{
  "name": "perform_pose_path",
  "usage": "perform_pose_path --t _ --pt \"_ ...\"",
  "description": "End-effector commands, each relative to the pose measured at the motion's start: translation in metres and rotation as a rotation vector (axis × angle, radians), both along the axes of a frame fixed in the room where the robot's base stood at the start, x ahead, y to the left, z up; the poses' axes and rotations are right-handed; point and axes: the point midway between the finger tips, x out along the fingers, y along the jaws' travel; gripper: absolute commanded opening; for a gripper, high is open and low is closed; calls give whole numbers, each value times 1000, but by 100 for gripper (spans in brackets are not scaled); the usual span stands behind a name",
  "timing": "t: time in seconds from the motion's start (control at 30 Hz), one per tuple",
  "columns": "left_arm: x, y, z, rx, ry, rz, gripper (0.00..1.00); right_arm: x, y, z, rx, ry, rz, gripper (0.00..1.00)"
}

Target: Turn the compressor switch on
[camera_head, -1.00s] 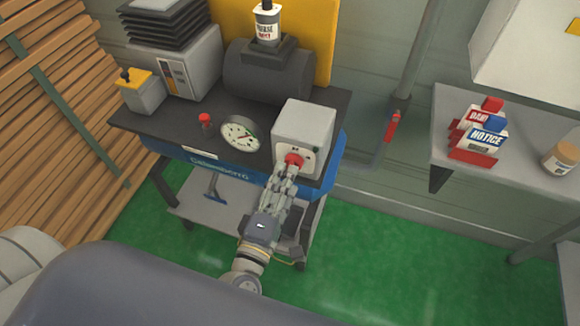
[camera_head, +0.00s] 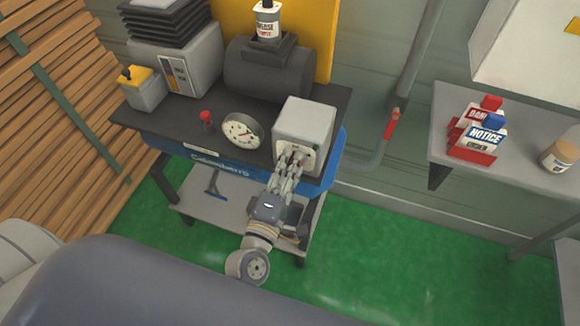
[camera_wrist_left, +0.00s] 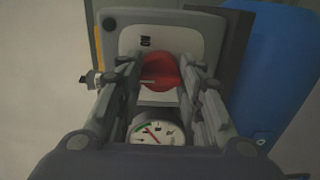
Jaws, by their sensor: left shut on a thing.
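The compressor control box (camera_head: 305,122) is a light grey box at the right end of the dark bench top. It also shows in the left wrist view (camera_wrist_left: 190,47), with a red rotary switch (camera_wrist_left: 160,72) on its face. My left gripper (camera_head: 295,158) reaches up to the box's front face. In the left wrist view, the gripper's fingers (camera_wrist_left: 159,78) lie on both sides of the red switch and are shut on it. In the head view the fingers hide most of the switch. My right gripper is not in view.
A round gauge (camera_head: 241,131) and a red-topped knob (camera_head: 206,121) stand left of the box. A dark cylindrical tank (camera_head: 265,72) is behind. A shelf (camera_head: 545,130) with red and blue signs is at the right. Green floor (camera_head: 380,240) is clear between.

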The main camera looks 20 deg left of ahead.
Motion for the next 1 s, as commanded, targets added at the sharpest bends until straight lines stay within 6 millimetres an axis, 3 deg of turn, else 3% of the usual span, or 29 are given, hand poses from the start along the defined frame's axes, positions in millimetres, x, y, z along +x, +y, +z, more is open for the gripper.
perform_pose_path --t 0.43,1.0 --pt "0 -1 2 126 -1 -3 10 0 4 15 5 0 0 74" --pt "0 -1 2 639 -18 -4 11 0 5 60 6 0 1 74"
